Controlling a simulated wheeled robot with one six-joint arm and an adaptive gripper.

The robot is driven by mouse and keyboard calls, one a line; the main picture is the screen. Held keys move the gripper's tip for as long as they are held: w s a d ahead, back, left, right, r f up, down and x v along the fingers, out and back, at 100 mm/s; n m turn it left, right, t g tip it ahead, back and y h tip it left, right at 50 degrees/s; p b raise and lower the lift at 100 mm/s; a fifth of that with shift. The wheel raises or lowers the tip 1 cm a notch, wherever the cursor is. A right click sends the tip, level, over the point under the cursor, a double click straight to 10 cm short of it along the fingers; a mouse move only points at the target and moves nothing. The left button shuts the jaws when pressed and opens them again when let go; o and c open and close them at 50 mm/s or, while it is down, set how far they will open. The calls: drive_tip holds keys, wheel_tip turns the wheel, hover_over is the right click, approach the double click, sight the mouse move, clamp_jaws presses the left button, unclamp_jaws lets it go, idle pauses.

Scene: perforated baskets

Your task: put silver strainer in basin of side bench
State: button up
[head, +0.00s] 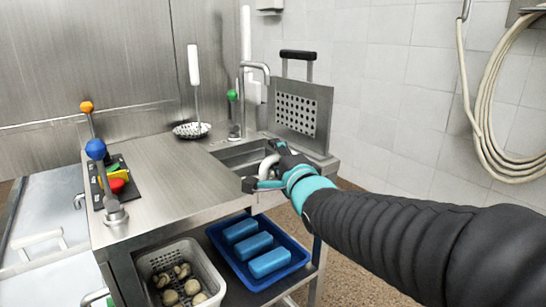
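A silver strainer (191,130) with a perforated bowl and an upright white handle rests on the side bench (165,175), left of the basin. The basin (236,155) is a rectangular sink sunk into the bench top, and its right part is hidden behind my gripper. My gripper (257,178) is over the front edge of the basin, to the right of the strainer and apart from it. A pale curved shape shows at its fingers. I cannot tell whether the fingers are open or shut.
A tap (239,100) and a perforated plate (297,116) with a black handle stand behind the basin. Colored levers (113,210) are at the left. Below are a basket (198,259) with round items and a blue tray (224,263) with blue blocks. The bench's middle is clear.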

drive_tip(key=shift+f, duration=0.15)
drive_tip(key=shift+r+p, duration=0.25)
drive_tip(key=shift+p, duration=0.05)
drive_tip(key=shift+r+p, duration=0.5)
drive_tip(key=shift+r, duration=0.05)
drive_tip(key=v, duration=1)
drive_tip(key=s+d+f+n+g+h, duration=0.5)
drive_tip(key=s+d+f+h, duration=0.1)
drive_tip(key=d+f, duration=0.2)
drive_tip(key=s+d+f+n+g, duration=0.1)
drive_tip(key=s+f+n+g, duration=0.5)
drive_tip(key=s, duration=0.6)
wheel_tip(320, 180, down, 2)
drive_tip(key=n, duration=0.3)
drive_tip(key=shift+d+g, duration=0.2)
drive_tip(key=shift+g, duration=0.2)
drive_tip(key=shift+c, duration=0.2)
